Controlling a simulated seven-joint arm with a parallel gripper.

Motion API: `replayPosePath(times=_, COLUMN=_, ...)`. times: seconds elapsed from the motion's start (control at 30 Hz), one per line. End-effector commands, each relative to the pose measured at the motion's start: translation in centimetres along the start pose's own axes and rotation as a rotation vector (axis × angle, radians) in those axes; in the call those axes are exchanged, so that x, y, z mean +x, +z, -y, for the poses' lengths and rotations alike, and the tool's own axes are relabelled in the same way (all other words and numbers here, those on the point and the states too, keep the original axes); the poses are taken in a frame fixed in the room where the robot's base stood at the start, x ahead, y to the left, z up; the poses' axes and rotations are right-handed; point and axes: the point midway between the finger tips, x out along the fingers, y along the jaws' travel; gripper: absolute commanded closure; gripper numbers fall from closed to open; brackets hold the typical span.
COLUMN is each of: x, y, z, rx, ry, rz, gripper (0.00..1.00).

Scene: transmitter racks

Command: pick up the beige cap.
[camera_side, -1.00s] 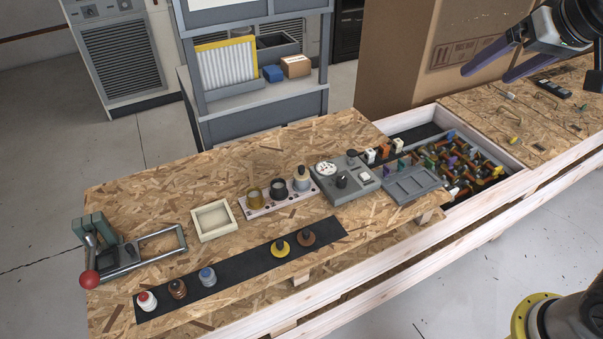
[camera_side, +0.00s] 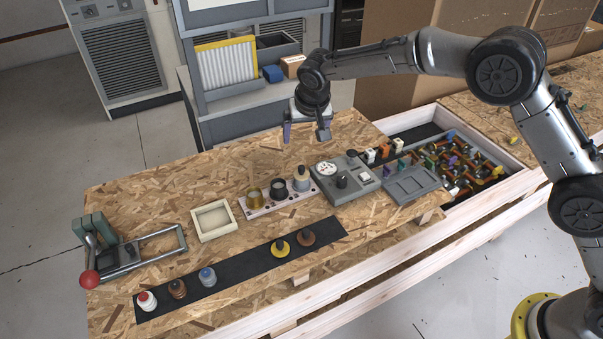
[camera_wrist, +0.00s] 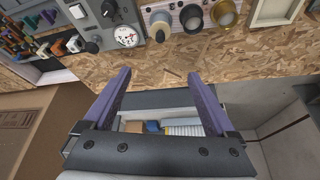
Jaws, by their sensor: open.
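My gripper (camera_side: 305,133) is open and empty, above the board's back edge and behind the rack. In the wrist view its purple fingers (camera_wrist: 158,75) are wide apart, with the cap beyond their tips.
A grey gauge box (camera_side: 345,182) stands right of the rack, and an empty cream tray (camera_side: 213,220) stands left. Several knobs stand on a black strip (camera_side: 245,261) in front. Shelving (camera_side: 262,125) rises behind the board; bare board lies behind the rack.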

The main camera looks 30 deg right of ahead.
Motion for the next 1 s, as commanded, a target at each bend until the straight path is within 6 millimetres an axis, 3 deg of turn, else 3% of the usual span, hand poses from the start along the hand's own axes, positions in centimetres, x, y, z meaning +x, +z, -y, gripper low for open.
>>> replayPosePath(times=0.1, x=1.6, y=1.2, z=0.6, rx=-0.02, ry=0.009, rz=0.021, gripper=0.09)
replayPosePath(times=0.5, x=8.1, y=1.4, z=0.5, rx=-0.021, ry=0.008, rz=0.02, gripper=0.09)
replayPosePath(times=0.77, x=9.9, y=1.6, z=0.5, rx=-0.021, ry=0.008, rz=0.02, gripper=0.09)
replayPosePath(times=1.0, x=13.1, y=2.2, z=-0.3, rx=-0.021, ry=0.008, rz=0.02, gripper=0.09)
